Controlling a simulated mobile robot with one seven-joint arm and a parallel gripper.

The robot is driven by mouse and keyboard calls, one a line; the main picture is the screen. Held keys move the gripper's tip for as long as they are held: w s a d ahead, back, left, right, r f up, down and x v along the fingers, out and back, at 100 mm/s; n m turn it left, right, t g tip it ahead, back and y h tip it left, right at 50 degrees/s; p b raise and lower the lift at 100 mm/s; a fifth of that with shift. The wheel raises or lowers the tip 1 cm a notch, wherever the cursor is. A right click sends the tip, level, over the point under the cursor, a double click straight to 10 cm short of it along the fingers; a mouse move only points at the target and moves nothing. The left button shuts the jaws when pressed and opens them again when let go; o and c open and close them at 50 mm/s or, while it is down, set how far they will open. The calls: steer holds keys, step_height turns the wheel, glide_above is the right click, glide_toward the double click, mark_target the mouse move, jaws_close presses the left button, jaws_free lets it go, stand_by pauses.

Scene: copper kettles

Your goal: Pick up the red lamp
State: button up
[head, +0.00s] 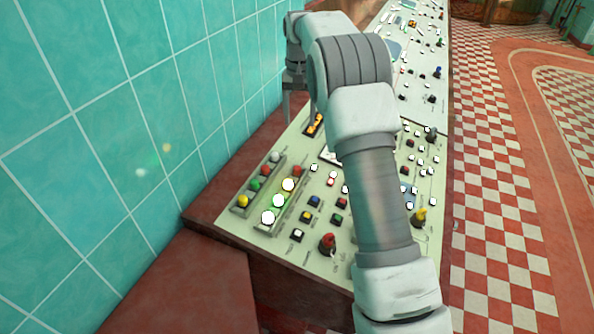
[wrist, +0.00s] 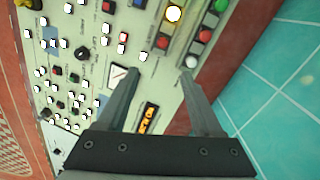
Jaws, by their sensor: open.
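Two red lamps show on the console's lamp panel. One red lamp (head: 297,171) is at the far end of the right column in the head view, and another red lamp (head: 266,170) is in the left column. In the wrist view they are the red lamp (wrist: 166,41) and the red lamp (wrist: 205,36), both beyond my fingertips. My gripper (head: 299,110) hangs over the far side of the console past the lamps, fingers down. It also shows in the wrist view (wrist: 159,72), open with nothing between its fingers.
A red knob (head: 327,243) stands near the console's front edge. An amber display (wrist: 148,117) lies between my fingers' lower parts. The teal tiled wall (head: 130,130) bounds the left side.

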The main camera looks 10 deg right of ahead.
glide_above(297, 167)
steer(key=f, duration=1.1)
steer(key=shift+w+d+f, duration=0.1)
steer(key=shift+d+f, duration=0.2)
steer(key=f, duration=0.1)
steer(key=f+p, duration=0.1)
steer(key=f, duration=0.2)
steer(key=shift+s+a, duration=0.2)
steer(key=shift+a, duration=0.15)
steer(key=shift+f, duration=0.65)
jaws_close()
